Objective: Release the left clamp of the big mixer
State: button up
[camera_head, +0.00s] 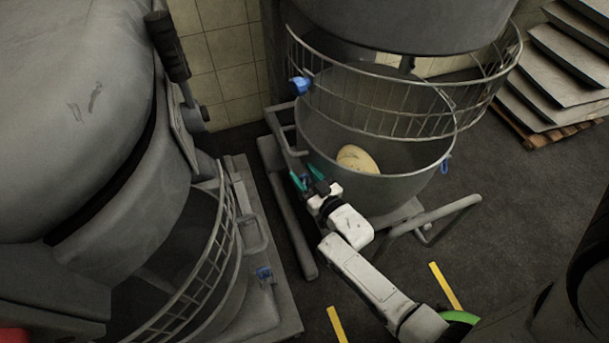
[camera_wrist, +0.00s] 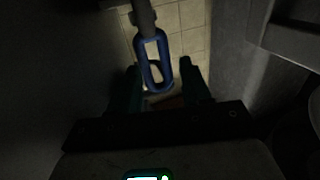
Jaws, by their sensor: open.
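The big mixer's grey bowl (camera_head: 375,187) stands at the centre of the head view, under a wire guard. My gripper (camera_head: 308,177), with teal fingers, is at the bowl's left side. In the wrist view, the blue loop handle of the left clamp (camera_wrist: 144,62) hangs from a grey stem. My open gripper (camera_wrist: 161,66) has one dark finger on each side of the loop's lower part. I cannot tell whether the fingers touch it. In the head view my gripper largely hides this clamp. The blue right clamp (camera_head: 445,165) shows on the bowl's other side.
A pale dough-like lump (camera_head: 357,158) lies in the bowl. A blue knob (camera_head: 300,85) sits on the wire guard (camera_head: 385,105). Another large machine (camera_head: 95,110) fills the left. Stacked trays (camera_head: 560,65) stand at the back right. Floor with yellow marks is open in front.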

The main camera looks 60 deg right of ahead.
grip_shut()
dwell(0.4)
